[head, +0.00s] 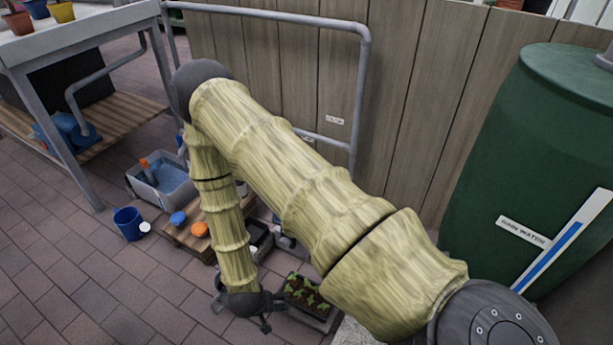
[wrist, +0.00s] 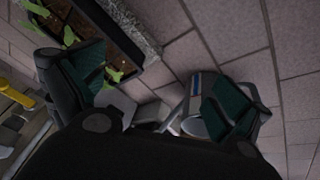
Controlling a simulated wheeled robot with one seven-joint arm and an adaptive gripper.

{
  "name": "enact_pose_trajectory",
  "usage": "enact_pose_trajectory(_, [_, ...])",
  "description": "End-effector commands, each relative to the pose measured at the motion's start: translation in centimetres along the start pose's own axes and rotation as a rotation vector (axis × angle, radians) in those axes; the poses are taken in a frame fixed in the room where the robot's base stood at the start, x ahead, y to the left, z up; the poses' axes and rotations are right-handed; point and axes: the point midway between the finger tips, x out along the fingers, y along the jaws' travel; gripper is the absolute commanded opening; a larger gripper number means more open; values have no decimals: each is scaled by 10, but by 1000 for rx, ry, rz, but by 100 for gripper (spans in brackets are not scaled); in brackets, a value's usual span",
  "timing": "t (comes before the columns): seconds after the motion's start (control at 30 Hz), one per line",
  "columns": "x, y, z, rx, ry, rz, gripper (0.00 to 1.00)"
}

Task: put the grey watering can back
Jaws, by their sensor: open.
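My gripper (head: 248,302) hangs low over the paving, left of the seedling tray (head: 305,295). In the wrist view my gripper (wrist: 160,88) is open, with dark green pads on both fingers. Grey shapes (wrist: 150,111) and a pale round piece (wrist: 194,127) show between and below the fingers; I cannot tell whether they belong to the grey watering can. No whole grey watering can is clear in either view. My arm hides part of the ground behind it. The seedling tray also shows at the upper left of the wrist view (wrist: 105,35).
A green water barrel (head: 530,150) stands at right before a wooden fence (head: 420,90). At left are a potting table (head: 70,30), a blue watering can (head: 65,135), a grey tub (head: 150,193) and a blue bucket (head: 128,225). Paving at lower left is clear.

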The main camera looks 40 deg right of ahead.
Motion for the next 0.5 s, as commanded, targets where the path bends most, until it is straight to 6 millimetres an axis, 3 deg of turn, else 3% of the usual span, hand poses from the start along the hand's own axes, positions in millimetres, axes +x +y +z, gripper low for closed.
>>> enact_pose_trajectory(0.3, [-38,77,91,-383,-173,-142,100])
enact_pose_trajectory(0.5, [-64,107,130,-516,-266,-213,100])
